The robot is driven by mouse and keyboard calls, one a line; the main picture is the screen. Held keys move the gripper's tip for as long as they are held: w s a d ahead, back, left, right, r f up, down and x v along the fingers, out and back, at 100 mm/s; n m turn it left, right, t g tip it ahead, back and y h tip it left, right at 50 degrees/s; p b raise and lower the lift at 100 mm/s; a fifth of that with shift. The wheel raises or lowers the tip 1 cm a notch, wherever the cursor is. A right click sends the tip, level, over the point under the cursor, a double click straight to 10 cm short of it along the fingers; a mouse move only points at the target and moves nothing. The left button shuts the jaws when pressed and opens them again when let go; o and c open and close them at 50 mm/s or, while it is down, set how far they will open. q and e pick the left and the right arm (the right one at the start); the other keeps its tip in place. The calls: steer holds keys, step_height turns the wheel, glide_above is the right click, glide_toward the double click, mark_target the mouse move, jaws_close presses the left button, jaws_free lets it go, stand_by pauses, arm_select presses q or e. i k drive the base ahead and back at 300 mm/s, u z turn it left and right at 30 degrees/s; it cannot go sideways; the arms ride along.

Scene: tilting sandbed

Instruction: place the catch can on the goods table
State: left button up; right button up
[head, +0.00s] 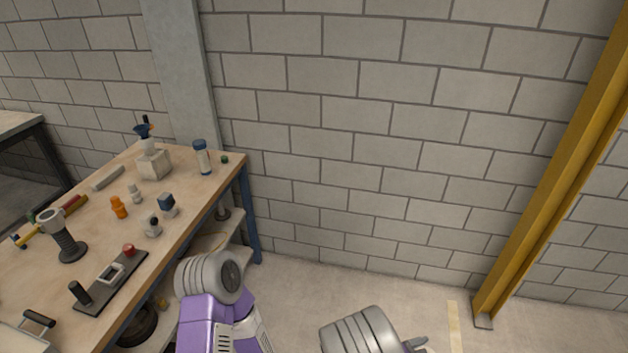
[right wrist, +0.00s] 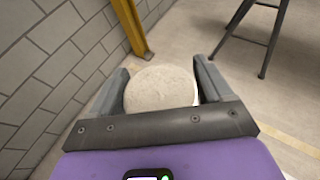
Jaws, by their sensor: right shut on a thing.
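In the right wrist view, my right gripper (right wrist: 161,68) is shut on a round, pale, sandy-looking thing, which I take to be the catch can (right wrist: 160,90). One finger is on each side of it. Its round face is towards the camera and its lower part is hidden behind the gripper's body. The can does not show in the head view. My left gripper is not seen; only parts of my arms show at the bottom of the head view. A wooden-topped table (head: 188,190) with blue legs stands at the left; I cannot tell if it is the goods table.
Several things crowd that table, including a white block-like bottle (head: 153,163), a blue-capped tube (head: 202,157) and an orange bottle (head: 118,207). A block wall (head: 330,130) and a yellow post (head: 545,180) bound the space. A dark-legged stand (right wrist: 275,40) shows in the right wrist view.

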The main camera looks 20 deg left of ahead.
mark_target(186, 191)
steer(key=i, duration=2.1)
steer(key=u, duration=2.4)
